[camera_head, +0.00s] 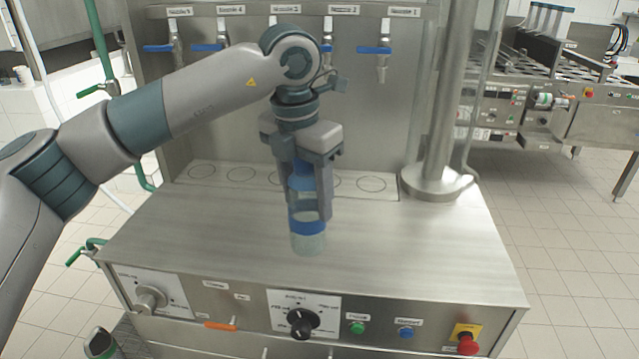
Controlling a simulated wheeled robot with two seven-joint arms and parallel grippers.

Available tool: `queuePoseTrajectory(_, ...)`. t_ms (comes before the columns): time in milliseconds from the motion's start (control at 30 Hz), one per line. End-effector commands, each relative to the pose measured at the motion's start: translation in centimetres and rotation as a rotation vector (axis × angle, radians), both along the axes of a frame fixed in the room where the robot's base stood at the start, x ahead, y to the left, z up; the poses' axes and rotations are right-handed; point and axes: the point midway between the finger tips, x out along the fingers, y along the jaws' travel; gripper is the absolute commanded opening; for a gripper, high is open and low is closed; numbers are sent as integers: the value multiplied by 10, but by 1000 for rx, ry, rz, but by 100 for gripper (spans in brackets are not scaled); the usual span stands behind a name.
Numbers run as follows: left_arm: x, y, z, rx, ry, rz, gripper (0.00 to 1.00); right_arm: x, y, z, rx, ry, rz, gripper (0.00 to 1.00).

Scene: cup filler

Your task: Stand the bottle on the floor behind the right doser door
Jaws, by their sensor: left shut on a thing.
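A clear bottle (307,241) with blue bands is upright between the fingers of my left gripper (310,195). My left gripper points down and is shut on it. The bottle is over the front middle of the steel machine top; I cannot tell whether its base touches the top. The fingers hide part of the bottle. Below the control panel only a strip of the machine's lower front shows, so the right doser door and the floor behind it cannot be made out. My right gripper is not in view.
The steel machine top (420,250) is bare around the bottle. Several blue-handled nozzles (382,55) hang at the back above marked circles. A steel post (445,110) stands at the right. Knobs and a red emergency button (467,344) line the front panel. Tiled floor (575,240) lies right.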

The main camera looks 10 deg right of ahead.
Motion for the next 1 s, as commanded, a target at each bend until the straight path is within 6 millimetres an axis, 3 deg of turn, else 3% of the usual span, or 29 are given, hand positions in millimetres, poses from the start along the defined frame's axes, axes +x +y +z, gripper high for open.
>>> queuePoseTrajectory(367, -18, 44, -29, 1, 2, -336, 7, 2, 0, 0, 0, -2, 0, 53)
queuePoseTrajectory(1000, -76, 171, -118, 5, -1, -1366, 7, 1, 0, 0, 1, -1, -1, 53)
